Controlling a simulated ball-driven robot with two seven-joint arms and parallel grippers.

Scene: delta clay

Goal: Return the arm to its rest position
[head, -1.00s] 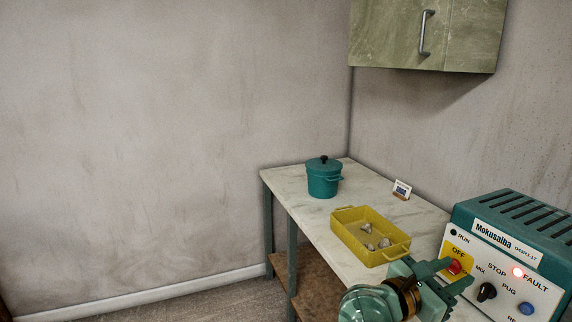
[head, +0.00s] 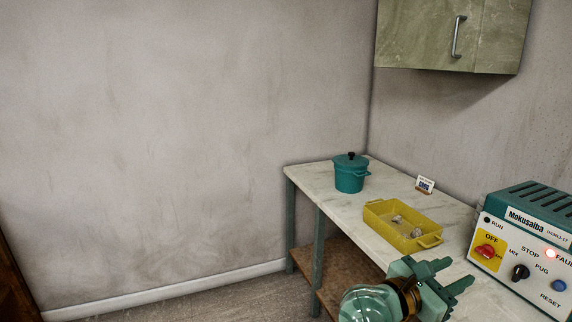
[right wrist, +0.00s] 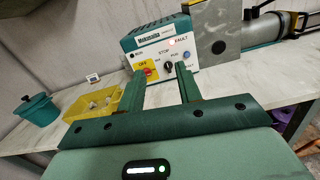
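My right gripper (head: 461,272) is at the lower right in the head view, in front of the control box (head: 528,213) and left of it. Its two green fingers are apart with nothing between them. The right wrist view also shows the open fingers (right wrist: 160,70), pointing toward the control box. There is a gap between the fingers and the red switch (head: 486,251) on the yellow OFF plate. My left gripper is not in view.
A marble-topped table (head: 321,184) holds a teal lidded pot (head: 350,178), a yellow tray (head: 388,226) with grey lumps and a small card (head: 425,185). A lit red lamp (head: 550,254) shows by FAULT. A cabinet (head: 420,35) hangs above. The floor (head: 225,300) at left is clear.

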